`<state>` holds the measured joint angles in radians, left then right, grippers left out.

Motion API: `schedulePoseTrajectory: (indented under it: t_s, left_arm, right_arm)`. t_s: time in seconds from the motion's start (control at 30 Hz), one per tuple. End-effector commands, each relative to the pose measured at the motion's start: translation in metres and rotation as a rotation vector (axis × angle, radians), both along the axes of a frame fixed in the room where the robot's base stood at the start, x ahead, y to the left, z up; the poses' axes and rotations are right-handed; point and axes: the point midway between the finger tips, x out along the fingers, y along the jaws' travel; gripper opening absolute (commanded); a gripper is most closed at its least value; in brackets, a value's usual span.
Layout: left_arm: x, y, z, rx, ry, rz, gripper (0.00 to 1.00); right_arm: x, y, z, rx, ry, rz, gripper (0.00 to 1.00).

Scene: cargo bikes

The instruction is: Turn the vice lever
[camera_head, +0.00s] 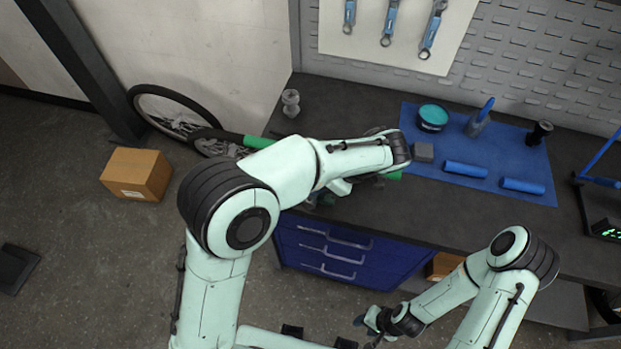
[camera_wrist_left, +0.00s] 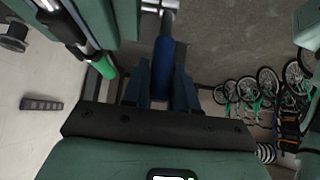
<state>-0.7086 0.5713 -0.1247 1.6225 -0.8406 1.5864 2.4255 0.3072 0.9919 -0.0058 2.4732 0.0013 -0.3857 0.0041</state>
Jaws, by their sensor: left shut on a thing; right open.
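The vice lever's blue handle (camera_wrist_left: 165,58) stands between the fingers of my left gripper (camera_wrist_left: 161,84) in the left wrist view. The fingers are shut on it, with a metal part (camera_wrist_left: 164,6) at the lever's far end. In the head view, my left arm reaches over the workbench and hides the lever and most of the vice (camera_head: 312,200). The left fingers cannot be made out there. My right gripper (camera_head: 370,328) is low in the head view, in front of the bench, open and empty, away from the vice.
The workbench (camera_head: 440,210) has blue drawers (camera_head: 325,250) below. A blue mat (camera_head: 455,155) carries a teal tin (camera_head: 432,117) and several tools. A green-ended bar (camera_head: 258,142) passes behind my left arm. A cardboard box (camera_head: 137,174) and bicycle wheel (camera_head: 165,112) are at left.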

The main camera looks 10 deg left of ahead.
Motion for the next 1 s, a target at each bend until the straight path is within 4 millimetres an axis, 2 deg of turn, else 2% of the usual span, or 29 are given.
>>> schedulePoseTrajectory:
  t_s: [0.33, 0.37, 0.4, 0.43, 0.77, 0.87, 1.0]
  left_arm:
    - [-0.001, -0.005, -0.001, -0.005, 0.001, -0.011, 0.0]
    - [-0.001, -0.005, -0.001, -0.006, 0.001, -0.011, 0.31]
    - [-0.001, -0.005, -0.001, -0.006, 0.001, -0.011, 0.44]
    - [-0.001, -0.005, -0.001, -0.006, 0.001, -0.011, 0.48]
    - [0.0, -0.004, 0.001, -0.003, 0.001, -0.006, 0.48]
    - [0.0, -0.011, 0.008, -0.004, -0.001, -0.008, 0.48]
    - [0.0, -0.028, 0.028, -0.004, -0.003, -0.01, 0.48]
  right_arm:
    - [0.0, 0.0, 0.0, 0.0, 0.0, 0.0, 0.43]
    - [0.0, 0.0, 0.0, 0.0, 0.0, 0.0, 0.43]
    - [0.0, 0.0, 0.0, 0.0, 0.0, 0.0, 0.43]
    - [0.0, 0.0, 0.0, 0.0, 0.0, 0.0, 0.43]
    - [0.0, 0.0, 0.0, 0.0, 0.0, 0.0, 0.43]
    - [0.001, 0.0, 0.001, 0.0, -0.001, 0.0, 0.43]
    - [0.003, 0.0, 0.003, 0.0, -0.003, 0.0, 0.43]
